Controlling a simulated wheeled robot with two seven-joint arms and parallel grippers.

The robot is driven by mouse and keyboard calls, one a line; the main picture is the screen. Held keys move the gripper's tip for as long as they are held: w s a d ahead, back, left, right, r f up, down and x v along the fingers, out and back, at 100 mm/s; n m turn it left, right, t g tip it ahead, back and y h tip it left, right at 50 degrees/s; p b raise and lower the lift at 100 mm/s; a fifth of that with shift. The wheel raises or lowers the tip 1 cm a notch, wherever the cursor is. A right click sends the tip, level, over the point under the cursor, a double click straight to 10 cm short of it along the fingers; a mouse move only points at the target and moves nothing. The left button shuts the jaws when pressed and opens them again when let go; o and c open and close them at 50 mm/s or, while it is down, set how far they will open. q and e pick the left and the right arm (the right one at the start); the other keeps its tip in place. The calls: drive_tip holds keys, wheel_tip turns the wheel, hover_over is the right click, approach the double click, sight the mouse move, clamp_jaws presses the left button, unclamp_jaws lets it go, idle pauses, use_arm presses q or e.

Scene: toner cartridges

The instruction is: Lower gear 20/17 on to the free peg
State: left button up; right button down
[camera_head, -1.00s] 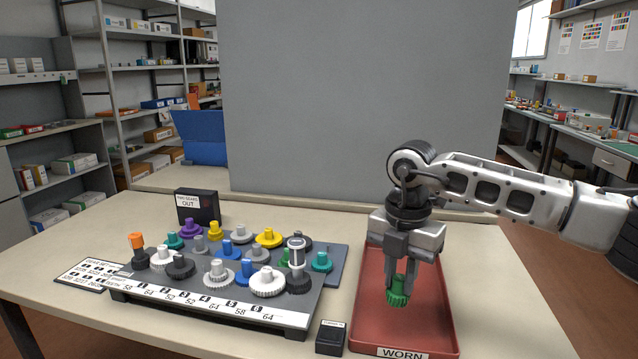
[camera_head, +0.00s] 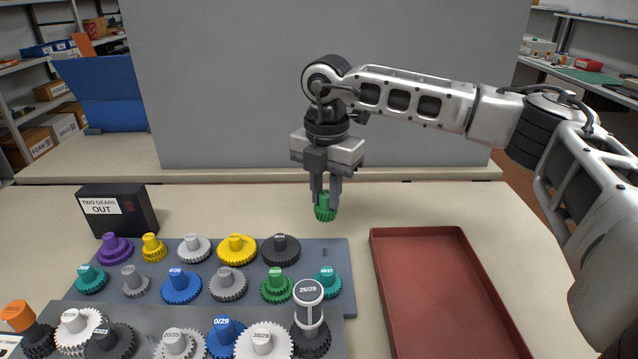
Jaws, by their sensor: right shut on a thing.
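My right gripper (camera_head: 325,197) is shut on a green gear (camera_head: 325,213), holding it by its hub, upright, in the air beyond the board's back right corner. The number on this gear is not readable. The grey gear board (camera_head: 343,290) lies below and in front. A small bare peg (camera_head: 325,252) seems to stand at the right end of its back row, next to a dark gear (camera_head: 281,250). The held gear is apart from the board and that peg. My left gripper is not in view.
Several coloured gears fill the board, including a green one (camera_head: 277,287) and a teal one (camera_head: 326,283). A tall post labelled 26/29 (camera_head: 308,293) rises at front right. A black box reading "TWO GEARS OUT" (camera_head: 119,212) stands back left. The red tray (camera_head: 445,290) at right looks empty.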

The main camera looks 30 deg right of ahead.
sight(326, 194)
wheel_tip(326, 194, down, 4)
drive_tip(key=shift+r+b, duration=0.1)
drive_tip(key=shift+b, duration=1.1)
drive_tip(key=shift+r, duration=0.25)
use_arm(q)
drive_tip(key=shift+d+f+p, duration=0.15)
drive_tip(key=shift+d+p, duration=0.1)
drive_tip(key=shift+p, duration=0.05)
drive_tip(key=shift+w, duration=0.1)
use_arm(e)
drive_tip(key=shift+f, duration=0.1)
